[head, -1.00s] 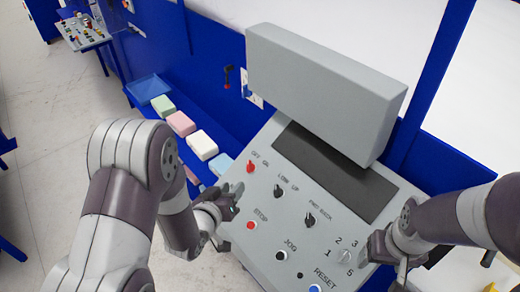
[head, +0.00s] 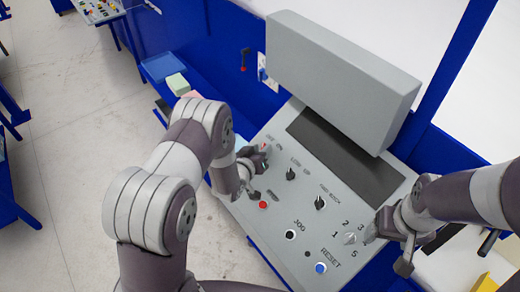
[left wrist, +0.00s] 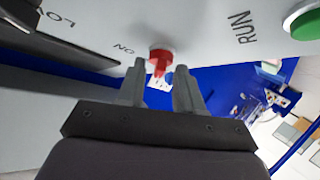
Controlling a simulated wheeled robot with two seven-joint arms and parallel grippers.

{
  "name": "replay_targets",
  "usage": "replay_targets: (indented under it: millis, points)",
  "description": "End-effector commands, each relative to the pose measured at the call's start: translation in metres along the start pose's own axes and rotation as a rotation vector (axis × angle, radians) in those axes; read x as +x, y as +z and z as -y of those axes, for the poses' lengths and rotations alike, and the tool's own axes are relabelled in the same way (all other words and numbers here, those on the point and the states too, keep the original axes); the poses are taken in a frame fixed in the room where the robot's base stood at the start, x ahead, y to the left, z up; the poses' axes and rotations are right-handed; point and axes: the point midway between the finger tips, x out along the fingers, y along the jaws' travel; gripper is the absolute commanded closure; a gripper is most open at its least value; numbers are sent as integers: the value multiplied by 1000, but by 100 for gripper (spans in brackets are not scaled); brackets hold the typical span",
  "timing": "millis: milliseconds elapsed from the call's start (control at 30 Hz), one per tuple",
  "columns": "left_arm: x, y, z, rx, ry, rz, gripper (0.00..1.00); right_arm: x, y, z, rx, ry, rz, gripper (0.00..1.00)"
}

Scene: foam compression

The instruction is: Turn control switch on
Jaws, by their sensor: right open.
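The grey control panel (head: 262,218) carries a red OFF/ON switch, which shows in the left wrist view (left wrist: 160,55) and is mostly hidden behind my gripper in the head view. My left gripper (head: 262,158) is at the panel's upper left. In the left wrist view its fingers (left wrist: 160,72) are apart, one on each side of the red switch's handle, with the gap empty. Whether they touch it I cannot tell. My right gripper (head: 386,250) is open near the numbered selector knob (head: 349,239) at the panel's right.
Black LOW/UP (head: 291,174) and FWD/BACK (head: 320,202) knobs, a red STOP button (head: 263,205), a black JOG button (head: 290,234) and a blue RESET button (head: 320,267) are on the panel. A green button (left wrist: 306,22) is by RUN. Foam blocks (head: 177,84) lie left.

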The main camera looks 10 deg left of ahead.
Motion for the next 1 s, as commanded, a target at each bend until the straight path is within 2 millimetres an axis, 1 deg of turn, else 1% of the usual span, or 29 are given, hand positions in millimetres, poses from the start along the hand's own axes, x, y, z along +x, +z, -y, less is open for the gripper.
replay_targets:
  millis: [67,100,167,200,433,567,767,1000]
  points:
    - [0,0,0,0,0,0,64,0,0,0,0,0,0,26]
    - [0,0,0,0,0,0,77,0,0,0,0,0,0,26]
    - [0,0,0,0,1,0,97,0,0,0,0,0,0,26]
    - [0,0,0,1,1,0,100,0,0,0,0,0,0,26]
    - [0,0,0,4,4,-2,100,2,0,0,0,0,0,26]
    - [1,1,1,25,22,-3,100,7,1,0,0,0,0,26]
    - [2,2,4,103,93,-6,100,24,3,0,0,0,0,26]
    - [3,2,6,259,233,-7,100,50,6,0,0,0,0,26]
